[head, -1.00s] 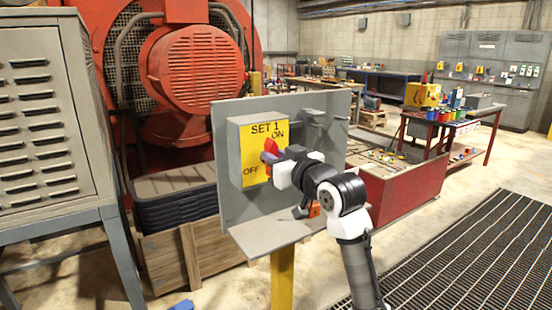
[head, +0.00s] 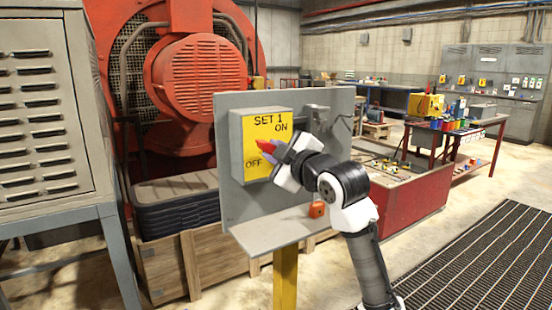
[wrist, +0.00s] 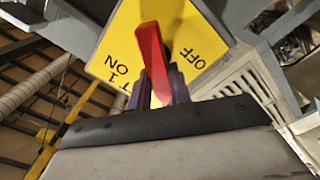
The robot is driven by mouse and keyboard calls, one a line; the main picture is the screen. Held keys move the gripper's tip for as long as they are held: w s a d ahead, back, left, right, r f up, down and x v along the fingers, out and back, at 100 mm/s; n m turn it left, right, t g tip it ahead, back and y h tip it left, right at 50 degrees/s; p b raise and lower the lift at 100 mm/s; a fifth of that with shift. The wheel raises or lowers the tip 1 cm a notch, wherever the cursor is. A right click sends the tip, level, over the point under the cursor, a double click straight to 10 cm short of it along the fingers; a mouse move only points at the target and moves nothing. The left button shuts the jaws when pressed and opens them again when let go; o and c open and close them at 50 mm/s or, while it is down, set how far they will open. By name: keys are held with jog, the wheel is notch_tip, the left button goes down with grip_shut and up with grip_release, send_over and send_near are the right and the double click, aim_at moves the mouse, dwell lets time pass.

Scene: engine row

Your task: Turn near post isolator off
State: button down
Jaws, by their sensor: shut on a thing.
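The isolator is a grey box with a yellow face (head: 252,135) marked SET 1, ON at upper right and OFF at lower left. It is mounted on a grey panel on a yellow post. Its red handle (head: 264,146) points to the upper left, between the ON and OFF marks. My gripper (head: 268,157) is at the face, shut on the handle. In the wrist view, the red handle (wrist: 152,55) stands between the purple fingers of my gripper (wrist: 163,88), with ON to its left and OFF to its right. The handle's base is hidden.
A louvred grey cabinet (head: 45,110) stands at left, a red machine (head: 195,80) behind. Floor grating (head: 490,260) lies at right.

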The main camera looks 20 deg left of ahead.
jog(key=shift+s+f+n+b, duration=0.15)
jog(key=shift+n+b, duration=0.3)
jog(key=shift+n, duration=0.8)
jog(key=shift+w+f+n+b, duration=0.15)
jog(key=shift+n+b, duration=0.3)
jog(key=shift+n, duration=0.75)
jog(key=shift+s+f+n+b, duration=0.15)
jog(key=shift+n+b, duration=0.3)
jog(key=shift+n, duration=0.8)
jog(key=shift+a, duration=0.1)
jog(key=c, duration=1.3)
grip_release()
jog(key=b+v, duration=0.2)
jog(key=v, duration=1.2)
